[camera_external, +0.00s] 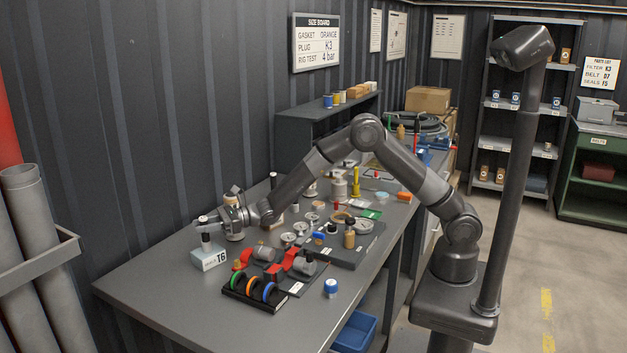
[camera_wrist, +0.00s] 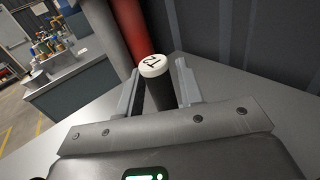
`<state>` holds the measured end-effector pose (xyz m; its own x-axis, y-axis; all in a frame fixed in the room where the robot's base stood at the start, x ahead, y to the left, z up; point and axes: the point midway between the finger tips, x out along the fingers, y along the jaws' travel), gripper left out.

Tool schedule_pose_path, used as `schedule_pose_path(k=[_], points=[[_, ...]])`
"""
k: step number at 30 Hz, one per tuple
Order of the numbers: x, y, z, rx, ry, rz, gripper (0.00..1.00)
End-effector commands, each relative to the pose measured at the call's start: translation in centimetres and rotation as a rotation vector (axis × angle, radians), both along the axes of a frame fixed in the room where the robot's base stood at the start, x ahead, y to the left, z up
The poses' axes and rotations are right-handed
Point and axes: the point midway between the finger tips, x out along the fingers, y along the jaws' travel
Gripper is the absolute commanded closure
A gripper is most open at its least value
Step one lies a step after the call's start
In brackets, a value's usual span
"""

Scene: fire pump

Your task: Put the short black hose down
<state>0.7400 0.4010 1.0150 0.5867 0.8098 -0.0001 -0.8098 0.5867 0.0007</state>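My gripper (camera_wrist: 158,90) has its fingers close along both sides of a short black hose (camera_wrist: 160,96), with little or no gap, and appears shut on it. The hose has a white end cap marked T2 in the wrist view. In the external view my gripper (camera_external: 204,226) is over the table's far left part. The black hose (camera_external: 206,239) stands about upright there, white end up. Its lower end meets or is just above a white block (camera_external: 209,259) marked T6; I cannot tell whether it rests in it.
The grey table (camera_external: 150,283) is bare to the left and front. Coloured rings on a black rack (camera_external: 255,293), red-clamped parts (camera_external: 292,262) and a blue-white cap (camera_external: 330,287) lie right of the block. Grey pipes (camera_external: 30,230) stand left. The corrugated wall is close behind.

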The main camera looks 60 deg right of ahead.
Motion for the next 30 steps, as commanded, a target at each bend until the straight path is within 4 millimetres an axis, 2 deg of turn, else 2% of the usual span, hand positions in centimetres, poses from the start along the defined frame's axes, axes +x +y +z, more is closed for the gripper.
schedule_pose_path(k=[4,14,30], points=[[0.0,0.0,0.0,0.0,0.0,0.0,0.56],[-0.2,-0.4,0.4,-0.001,-0.001,-0.001,0.56],[-6.0,-8.4,0.4,0.0,0.0,-0.002,0.56]])
